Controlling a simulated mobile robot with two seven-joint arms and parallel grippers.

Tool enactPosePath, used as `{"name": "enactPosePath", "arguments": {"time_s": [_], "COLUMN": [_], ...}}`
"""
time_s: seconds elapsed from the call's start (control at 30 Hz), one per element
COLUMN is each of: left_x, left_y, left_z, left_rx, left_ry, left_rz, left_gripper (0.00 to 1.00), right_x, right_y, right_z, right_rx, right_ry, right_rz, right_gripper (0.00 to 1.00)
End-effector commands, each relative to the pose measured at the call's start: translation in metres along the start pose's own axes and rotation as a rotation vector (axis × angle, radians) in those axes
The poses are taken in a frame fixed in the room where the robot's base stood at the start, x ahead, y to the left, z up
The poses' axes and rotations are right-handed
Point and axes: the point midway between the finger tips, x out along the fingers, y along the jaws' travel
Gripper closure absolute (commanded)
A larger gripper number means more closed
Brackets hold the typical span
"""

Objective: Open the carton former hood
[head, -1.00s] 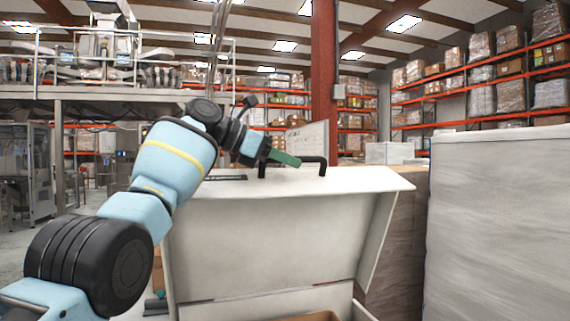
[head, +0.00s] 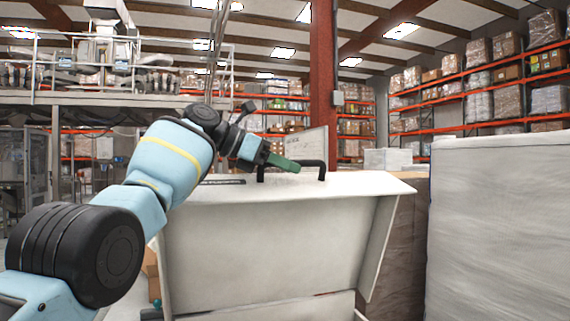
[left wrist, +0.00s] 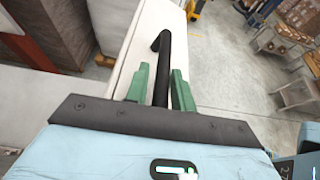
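The carton former hood (head: 270,245) is a large off-white cover in front of me in the head view, tilted up. Its black bar handle (head: 322,168) stands on its top edge and also shows in the left wrist view (left wrist: 161,45). My left gripper (head: 285,163) has its green fingers at the handle. My right gripper is not in view.
A tall wrapped pallet load (head: 500,225) stands close on the right. A red column (head: 323,75) rises behind the hood. A railed mezzanine (head: 130,97) is at the back left. Open floor shows beside the hood in the left wrist view (left wrist: 215,50).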

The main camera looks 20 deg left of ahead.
Motion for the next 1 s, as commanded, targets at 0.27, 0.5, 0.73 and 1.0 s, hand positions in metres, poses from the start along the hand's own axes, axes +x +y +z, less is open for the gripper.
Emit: {"name": "enactPosePath", "arguments": {"time_s": [0.27, 0.5, 0.73, 1.0], "left_x": [-0.001, -0.013, -0.050, -0.074], "left_y": [-0.001, -0.002, -0.004, 0.000], "left_z": [0.002, 0.006, 0.009, 0.001], "left_rx": [0.003, 0.006, 0.012, 0.002], "left_ry": [-0.004, -0.007, -0.013, -0.004], "left_rz": [0.000, 0.001, 0.006, 0.000], "left_gripper": [0.64, 0.64, 0.64, 0.64], "right_x": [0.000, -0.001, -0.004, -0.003], "right_y": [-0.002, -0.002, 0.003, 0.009], "right_z": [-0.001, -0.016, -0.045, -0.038], "right_rx": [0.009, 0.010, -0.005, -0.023], "right_ry": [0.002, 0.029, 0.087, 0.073], "right_rz": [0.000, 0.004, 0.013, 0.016], "right_gripper": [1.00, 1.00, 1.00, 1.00]}}
